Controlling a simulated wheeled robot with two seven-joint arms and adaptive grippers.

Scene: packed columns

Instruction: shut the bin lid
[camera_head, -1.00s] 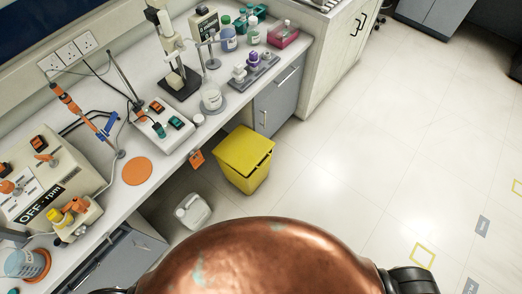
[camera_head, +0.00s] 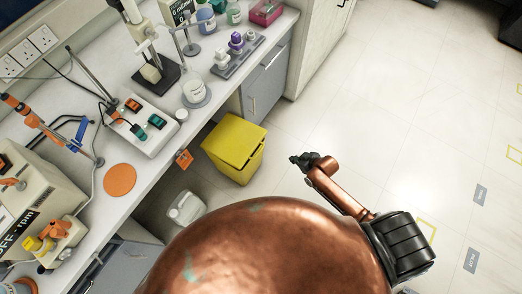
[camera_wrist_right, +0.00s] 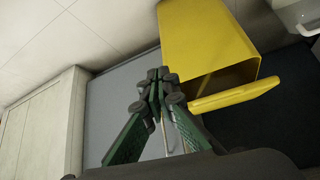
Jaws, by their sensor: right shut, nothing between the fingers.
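The yellow bin (camera_head: 237,163) stands on the floor beside the bench cabinets. Its yellow lid (camera_head: 233,139) covers the top in the head view. In the right wrist view the bin (camera_wrist_right: 201,38) appears turned over in the picture, and a gap shows between its body and the lid (camera_wrist_right: 235,96), so the lid looks partly open. My right gripper (camera_head: 296,159) is to the right of the bin in the head view, apart from it. In the right wrist view its fingertips (camera_wrist_right: 157,76) are together and empty, in front of the bin and cabinet. My left gripper is not in view.
A white canister (camera_head: 187,208) stands on the floor left of the bin. An orange tag (camera_head: 184,158) hangs at the bench edge. The bench (camera_head: 150,178) holds lab equipment, and grey cabinets (camera_head: 265,90) are behind the bin.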

